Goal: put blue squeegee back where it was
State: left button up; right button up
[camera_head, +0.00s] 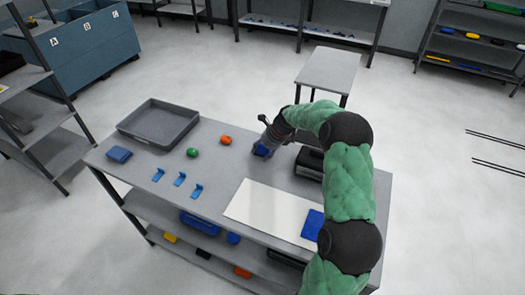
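My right arm, in a green sleeve, reaches over the table from the right side. Its gripper (265,144) points down near the table's back edge, to the right of an orange object. My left gripper is not in view.
The grey table (222,172) also holds a grey tray (160,121), a blue block (119,154), green (192,153) and orange (225,140) objects, three small blue pieces (180,179), a white panel (262,209) with a blue sheet (313,226), and a dark box (309,164).

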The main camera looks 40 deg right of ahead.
jog(key=p+v, duration=0.2)
jog(key=v, duration=1)
jog(key=shift+p, duration=0.4)
jog(key=shift+s, duration=0.1)
